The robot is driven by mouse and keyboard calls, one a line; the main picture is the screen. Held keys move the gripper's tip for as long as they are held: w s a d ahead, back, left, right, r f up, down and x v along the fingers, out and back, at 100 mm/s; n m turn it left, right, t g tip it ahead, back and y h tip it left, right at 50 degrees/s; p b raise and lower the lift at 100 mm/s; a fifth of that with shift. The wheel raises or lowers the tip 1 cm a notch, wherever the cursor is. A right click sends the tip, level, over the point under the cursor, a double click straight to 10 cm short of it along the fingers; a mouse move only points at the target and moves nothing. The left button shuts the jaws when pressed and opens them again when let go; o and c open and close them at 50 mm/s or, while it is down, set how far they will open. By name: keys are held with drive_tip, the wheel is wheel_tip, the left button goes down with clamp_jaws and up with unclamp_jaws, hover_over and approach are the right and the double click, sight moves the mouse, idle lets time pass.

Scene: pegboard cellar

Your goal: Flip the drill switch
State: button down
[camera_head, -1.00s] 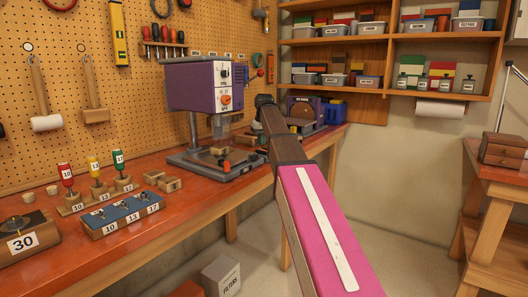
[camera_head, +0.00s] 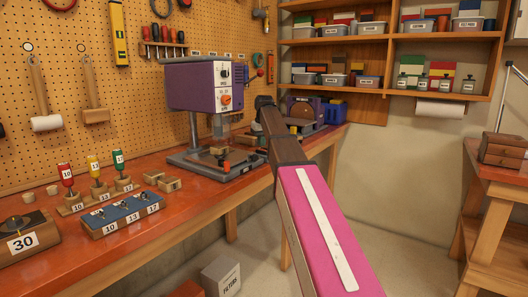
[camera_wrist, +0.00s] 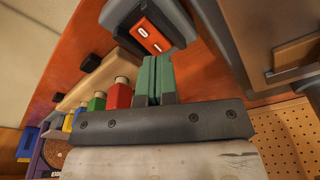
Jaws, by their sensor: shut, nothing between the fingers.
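The drill press (camera_head: 190,86) has a purple head and stands on the bench against the pegboard. In the wrist view a dark grey switch box (camera_wrist: 178,22) carries an orange switch (camera_wrist: 150,36) with white marks. My gripper (camera_wrist: 152,62) is shut and empty, its two green finger pads together. Its tips point toward the switch box and lie just below the orange switch in the picture. I cannot tell whether they touch it. In the head view my arm and the small scale hide the details around the fingertips.
The wooden bench (camera_head: 120,255) holds a blue numbered block (camera_head: 125,213) and bottles at the left. Small coloured bottles (camera_wrist: 118,94) stand beside the gripper in the wrist view. A sander (camera_head: 302,112) and a blue bin (camera_head: 332,110) stand at the bench's far end.

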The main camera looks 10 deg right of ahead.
sight(262, 149)
drive_tip(key=shift+f, duration=0.75)
idle(0.4)
drive_tip(key=shift+r, duration=0.1)
drive_tip(key=shift+r, duration=3.45)
